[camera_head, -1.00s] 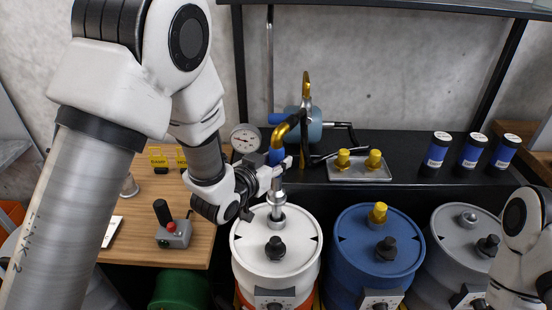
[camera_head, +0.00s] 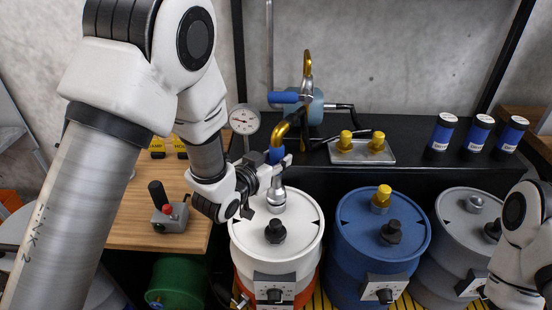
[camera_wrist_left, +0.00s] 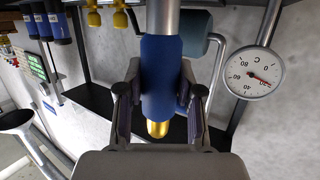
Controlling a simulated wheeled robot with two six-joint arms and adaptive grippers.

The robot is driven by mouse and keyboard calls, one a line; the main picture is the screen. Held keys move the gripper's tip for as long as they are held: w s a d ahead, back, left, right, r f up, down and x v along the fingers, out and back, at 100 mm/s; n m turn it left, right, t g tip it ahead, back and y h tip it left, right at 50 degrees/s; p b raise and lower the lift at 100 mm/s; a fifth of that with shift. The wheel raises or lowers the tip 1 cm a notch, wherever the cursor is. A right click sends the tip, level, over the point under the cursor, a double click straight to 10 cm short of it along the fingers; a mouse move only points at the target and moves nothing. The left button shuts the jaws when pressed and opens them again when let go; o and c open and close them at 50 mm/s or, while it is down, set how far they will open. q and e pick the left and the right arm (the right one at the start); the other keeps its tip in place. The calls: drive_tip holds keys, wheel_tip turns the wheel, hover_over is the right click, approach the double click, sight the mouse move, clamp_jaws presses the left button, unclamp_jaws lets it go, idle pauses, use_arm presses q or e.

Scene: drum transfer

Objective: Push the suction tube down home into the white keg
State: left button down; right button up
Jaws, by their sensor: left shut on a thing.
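The suction tube has a yellow bent top, a blue sleeve and a silver lower part (camera_head: 276,182). It stands about upright, its lower end at the silver fitting (camera_head: 276,199) on the lid of the white keg (camera_head: 303,233). The part inside the keg is hidden. My left gripper (camera_head: 275,168) is shut on the tube at its blue sleeve, a little above the fitting. In the left wrist view the fingers (camera_wrist_left: 160,105) flank the blue sleeve (camera_wrist_left: 160,75), with the gold part below. My right arm shows at the right edge, its gripper out of view.
A blue keg (camera_head: 350,232) with a yellow cap and a grey keg (camera_head: 455,235) stand to the right. Behind are a dark shelf with a tray (camera_head: 362,155) and several blue canisters. A dial gauge (camera_head: 244,119) stands close behind my left gripper. A joystick box (camera_head: 170,217) sits on the wooden table.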

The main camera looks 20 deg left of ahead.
use_arm(q)
drive_tip(key=shift+f, duration=0.1)
drive_tip(key=shift+f+b, duration=0.5)
drive_tip(key=c, duration=0.7)
unclamp_jaws()
drive_tip(key=shift+s+f, duration=0.1)
